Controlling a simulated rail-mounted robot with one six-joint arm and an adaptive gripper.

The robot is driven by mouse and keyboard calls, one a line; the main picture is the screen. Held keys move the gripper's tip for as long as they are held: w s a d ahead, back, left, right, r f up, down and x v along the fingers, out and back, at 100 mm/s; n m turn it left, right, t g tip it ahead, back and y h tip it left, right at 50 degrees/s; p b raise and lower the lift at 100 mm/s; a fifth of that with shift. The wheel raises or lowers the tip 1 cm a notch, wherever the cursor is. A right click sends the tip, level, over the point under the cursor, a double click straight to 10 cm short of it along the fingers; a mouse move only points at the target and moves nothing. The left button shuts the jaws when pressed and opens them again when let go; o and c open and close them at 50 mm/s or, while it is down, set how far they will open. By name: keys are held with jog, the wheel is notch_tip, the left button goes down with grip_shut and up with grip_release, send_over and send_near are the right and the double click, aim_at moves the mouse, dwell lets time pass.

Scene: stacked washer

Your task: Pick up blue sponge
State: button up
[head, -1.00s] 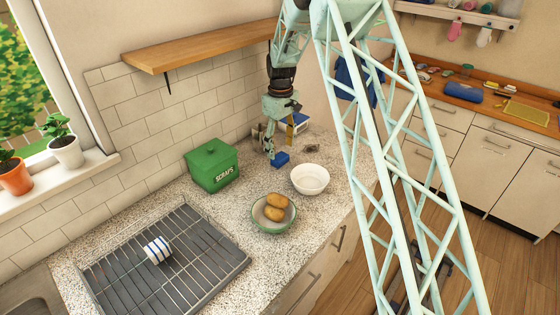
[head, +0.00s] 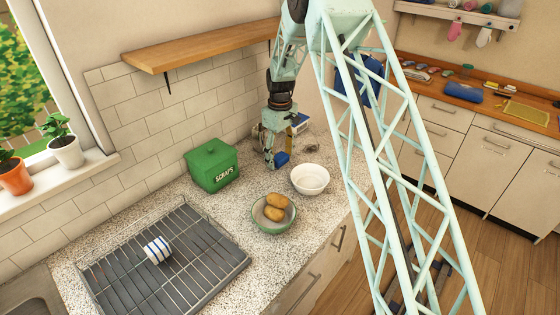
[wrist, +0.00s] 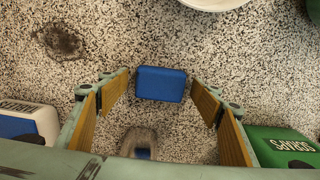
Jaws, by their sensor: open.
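The blue sponge (wrist: 161,84) lies flat on the speckled counter. In the wrist view it sits between and slightly beyond the tips of my open gripper (wrist: 160,95), with a gap on each side. In the head view my gripper (head: 273,160) points down at the sponge (head: 282,158), whose left part is hidden behind the fingers. The fingers hold nothing.
A green scraps bin (head: 212,166) stands to the left and a white bowl (head: 310,180) to the right. A green bowl with potatoes (head: 272,225) is nearer. A box (head: 299,123) stands behind. A wooden shelf (head: 205,45) is on the wall.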

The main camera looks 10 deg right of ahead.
jog(key=shift+f, duration=0.1)
dwell(0.5)
jog(key=c, duration=0.8)
